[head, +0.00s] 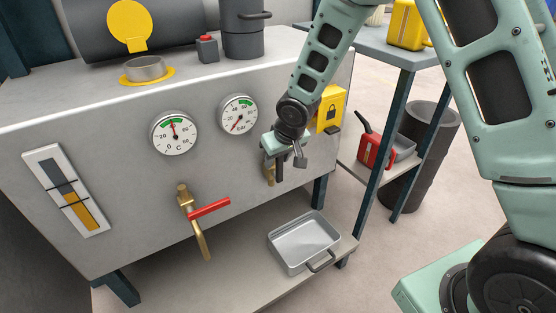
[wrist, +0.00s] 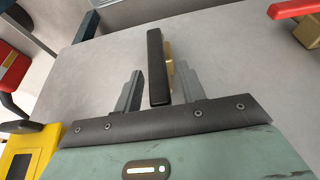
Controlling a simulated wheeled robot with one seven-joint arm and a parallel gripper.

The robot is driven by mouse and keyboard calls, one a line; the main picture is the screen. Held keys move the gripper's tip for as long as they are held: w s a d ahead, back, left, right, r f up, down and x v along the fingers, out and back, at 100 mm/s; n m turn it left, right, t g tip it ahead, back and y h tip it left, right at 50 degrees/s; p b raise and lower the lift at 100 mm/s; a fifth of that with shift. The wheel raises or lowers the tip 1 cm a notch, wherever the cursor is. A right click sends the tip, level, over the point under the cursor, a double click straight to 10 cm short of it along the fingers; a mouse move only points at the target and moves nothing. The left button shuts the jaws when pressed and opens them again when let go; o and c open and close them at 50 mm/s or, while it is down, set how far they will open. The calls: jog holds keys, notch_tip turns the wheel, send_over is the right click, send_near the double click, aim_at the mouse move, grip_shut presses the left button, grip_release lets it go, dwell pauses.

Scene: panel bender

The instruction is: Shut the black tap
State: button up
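The black tap's brass body (head: 269,174) shows low on the grey panel in the head view, partly hidden behind my gripper (head: 284,160). In the wrist view its black lever (wrist: 157,66) runs up and down the picture, with a bit of brass (wrist: 169,70) to its right. My gripper (wrist: 158,92) is open, with one finger on each side of the lever. A gap shows between the left finger and the lever.
A tap with a red lever (head: 208,208) sits to the left on the same panel, below two dials (head: 174,133). A yellow lock box (head: 330,108) is close to my wrist on the right. A metal tray (head: 304,243) rests on the lower shelf.

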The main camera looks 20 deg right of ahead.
jog(key=shift+c, duration=0.3)
grip_shut()
